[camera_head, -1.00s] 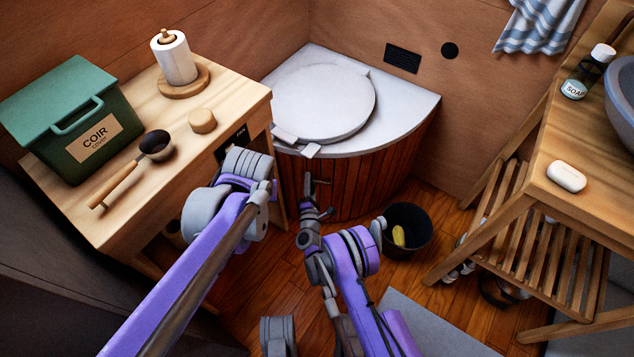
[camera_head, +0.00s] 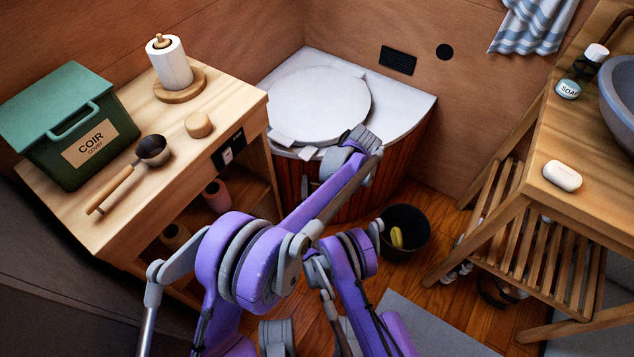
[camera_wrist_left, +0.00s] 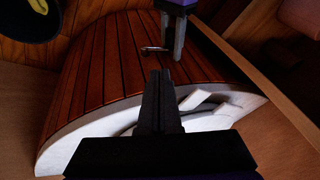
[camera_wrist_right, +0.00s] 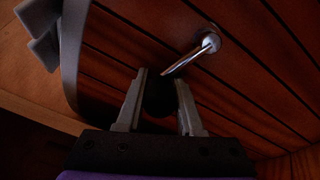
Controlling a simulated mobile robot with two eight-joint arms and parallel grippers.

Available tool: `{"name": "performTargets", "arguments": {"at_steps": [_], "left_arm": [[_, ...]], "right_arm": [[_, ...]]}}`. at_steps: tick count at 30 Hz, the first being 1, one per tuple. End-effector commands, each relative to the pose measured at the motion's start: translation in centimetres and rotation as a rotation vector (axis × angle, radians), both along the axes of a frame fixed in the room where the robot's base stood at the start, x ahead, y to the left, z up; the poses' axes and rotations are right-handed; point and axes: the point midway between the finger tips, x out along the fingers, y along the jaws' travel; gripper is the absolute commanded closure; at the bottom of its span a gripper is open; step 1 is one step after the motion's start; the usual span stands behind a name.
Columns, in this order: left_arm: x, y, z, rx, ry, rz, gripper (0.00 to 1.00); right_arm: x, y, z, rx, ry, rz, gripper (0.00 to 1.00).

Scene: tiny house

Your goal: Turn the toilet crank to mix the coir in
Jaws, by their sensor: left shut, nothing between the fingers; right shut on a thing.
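The toilet (camera_head: 398,95) has a white lid, a grey rim and a curved front of wooden slats. Its crank (camera_wrist_right: 188,60), a shiny metal rod, comes out of the slats in the right wrist view; it also shows in the left wrist view (camera_wrist_left: 154,49). My right gripper (camera_wrist_right: 158,88) is shut on the crank's dark knob (camera_wrist_right: 158,100). My left gripper (camera_wrist_left: 160,75) is shut and empty over the toilet's front edge, apart from the crank. In the head view, my left arm hides most of the right gripper.
A black bucket (camera_head: 418,222) with something yellow stands right of the toilet. A wooden shelf unit (camera_head: 60,195) on the left bears a green coir box (camera_head: 70,125), a scoop (camera_head: 125,178) and a paper roll (camera_head: 168,62). A slatted washstand (camera_head: 500,235) is at right.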

Motion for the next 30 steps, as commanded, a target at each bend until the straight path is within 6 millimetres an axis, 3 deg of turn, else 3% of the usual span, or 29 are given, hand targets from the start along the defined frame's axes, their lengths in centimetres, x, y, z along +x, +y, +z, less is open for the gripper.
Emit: {"name": "performTargets", "arguments": {"at_steps": [5,18,24,30], "left_arm": [[0.6,0.4,-1.9,0.001,-0.001,0.002,1.00],[3.1,3.2,-9.9,0.001,-0.001,0.002,1.00],[3.1,4.7,-11.6,0.001,0.001,0.001,1.00],[3.1,5.1,-12.0,0.000,0.000,0.000,1.00]], "right_arm": [[0.2,-0.7,0.1,-0.005,-0.005,-0.013,1.00],[0.2,-0.7,0.1,-0.005,-0.005,-0.013,1.00],[0.2,-0.7,0.1,-0.005,-0.005,-0.013,1.00],[0.2,-0.7,0.1,-0.005,-0.005,-0.013,1.00]]}}
